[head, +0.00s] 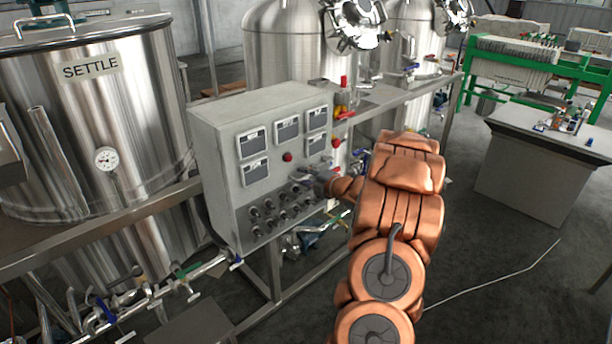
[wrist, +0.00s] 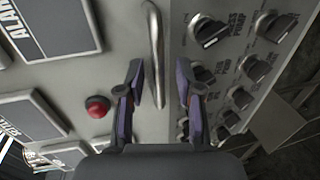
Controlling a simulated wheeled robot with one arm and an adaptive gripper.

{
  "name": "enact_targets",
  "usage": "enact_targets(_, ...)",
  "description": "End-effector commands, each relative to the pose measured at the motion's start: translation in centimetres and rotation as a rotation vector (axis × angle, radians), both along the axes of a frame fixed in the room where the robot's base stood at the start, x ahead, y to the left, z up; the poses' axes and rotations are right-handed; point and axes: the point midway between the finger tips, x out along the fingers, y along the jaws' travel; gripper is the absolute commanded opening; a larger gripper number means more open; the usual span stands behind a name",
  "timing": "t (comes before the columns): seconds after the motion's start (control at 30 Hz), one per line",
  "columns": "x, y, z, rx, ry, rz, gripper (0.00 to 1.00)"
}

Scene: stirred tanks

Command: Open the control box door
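The control box (head: 223,150) is a grey cabinet with its door shut, left of centre in the head view. Its front carries several displays, red buttons and rows of black knobs. In the wrist view a metal bar handle (wrist: 154,40) stands out from the door (wrist: 130,35), between a red button and the knobs. My gripper (wrist: 160,82) is open, with one finger on each side of the handle's line. I cannot tell whether a finger touches it. In the head view my gripper (head: 307,177) is at the box front, and my arm and gripper hide part of it.
A steel tank marked SETTLE (head: 100,120) stands left of the box. Pipes and valves (head: 185,280) run below it. More tanks (head: 285,45) stand behind. A grey bench (head: 530,165) with small items is at the right. Open floor (head: 480,245) lies between bench and arm.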

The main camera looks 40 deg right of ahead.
Motion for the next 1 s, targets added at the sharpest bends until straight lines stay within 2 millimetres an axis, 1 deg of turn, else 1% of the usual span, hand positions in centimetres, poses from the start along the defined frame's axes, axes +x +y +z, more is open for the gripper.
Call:
enact_targets(0.27, 0.06, -0.01, 0.00, 0.000, 0.000, 0.000, 0.34)
enact_targets(0.6, 0.05, -0.01, 0.01, 0.000, 0.000, 0.000, 0.00)
enact_targets(1.0, 0.03, 0.00, -0.04, 0.000, 0.001, 0.000, 0.00)
